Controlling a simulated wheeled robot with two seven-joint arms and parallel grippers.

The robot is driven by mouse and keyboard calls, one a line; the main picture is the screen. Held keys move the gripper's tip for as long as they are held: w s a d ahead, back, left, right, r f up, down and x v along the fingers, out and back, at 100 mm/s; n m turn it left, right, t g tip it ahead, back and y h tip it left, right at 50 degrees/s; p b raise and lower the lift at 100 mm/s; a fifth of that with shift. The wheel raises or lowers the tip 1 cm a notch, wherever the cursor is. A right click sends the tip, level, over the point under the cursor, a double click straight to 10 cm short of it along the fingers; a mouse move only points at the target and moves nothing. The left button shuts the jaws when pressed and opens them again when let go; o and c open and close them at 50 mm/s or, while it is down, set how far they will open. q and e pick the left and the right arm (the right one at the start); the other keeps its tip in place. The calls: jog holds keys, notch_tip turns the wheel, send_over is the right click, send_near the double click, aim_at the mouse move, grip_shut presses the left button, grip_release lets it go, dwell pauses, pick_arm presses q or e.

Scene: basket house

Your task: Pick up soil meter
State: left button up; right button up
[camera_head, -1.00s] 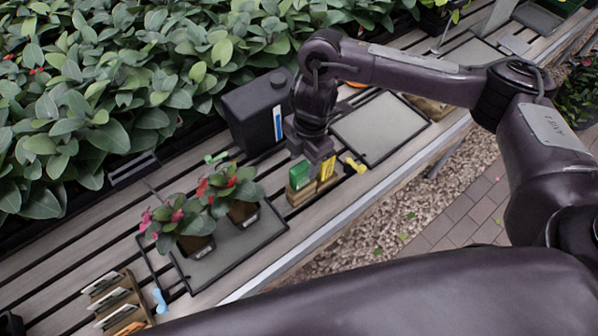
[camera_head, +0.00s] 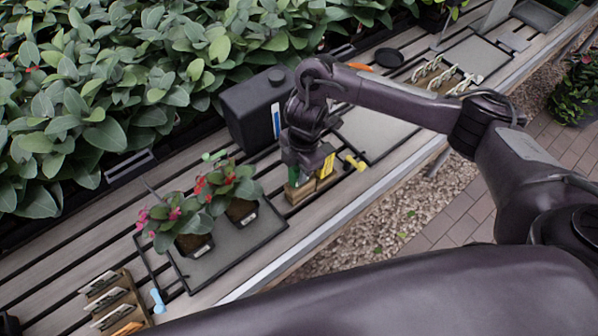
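A small wooden holder (camera_head: 299,194) stands on the slatted bench with a green upright item (camera_head: 293,175) and a yellow upright item (camera_head: 326,167) in it. I cannot tell for sure which of them is the soil meter. My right gripper (camera_head: 303,172) points down at the holder, over the green item, and hides most of it. The yellow item stands just to its right. Whether the fingers touch or grip the green item is too small to tell. My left gripper is not in view.
A black canister (camera_head: 250,112) stands close behind the gripper. A dark-rimmed tray (camera_head: 222,255) with two potted red-flowered plants is at the left. A yellow-handled tool (camera_head: 354,163) lies right of the holder. A wooden rack (camera_head: 117,300) is at lower left. Dense foliage fills the back.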

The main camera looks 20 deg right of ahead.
jog(key=c, duration=0.3)
jog(key=shift+r, duration=0.2)
